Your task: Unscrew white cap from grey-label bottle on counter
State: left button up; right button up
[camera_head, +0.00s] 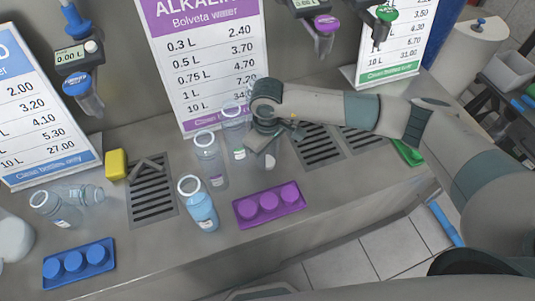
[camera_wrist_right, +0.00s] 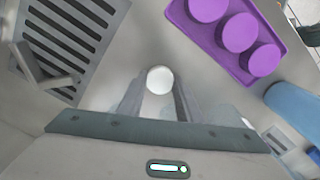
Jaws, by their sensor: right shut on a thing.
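My right gripper (camera_head: 264,138) reaches in from the right and points down at the counter among the bottles. In the right wrist view it is shut on a round white cap (camera_wrist_right: 160,79), seen end-on between the two fingers. A clear bottle (camera_head: 270,158) shows partly below the gripper in the head view; the gripper hides its top. I cannot tell whether the cap still sits on the bottle's neck. The label colour is too small to be sure of. My left gripper is not in view.
Clear bottles (camera_head: 209,160) stand close left of the gripper, and a bluish bottle (camera_head: 198,206) stands nearer. A purple tray of caps (camera_head: 268,222) lies in front; a blue tray (camera_head: 78,284) lies far left. A yellow block (camera_head: 116,164) sits by a grate. Dispensers hang above.

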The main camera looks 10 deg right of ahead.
jog(key=shift+f, duration=0.2)
jog(key=shift+f+b, duration=0.15)
jog(key=shift+b, duration=0.25)
jog(key=o, duration=1.2)
jog(key=shift+c, duration=0.2)
jog(key=shift+r, duration=0.2)
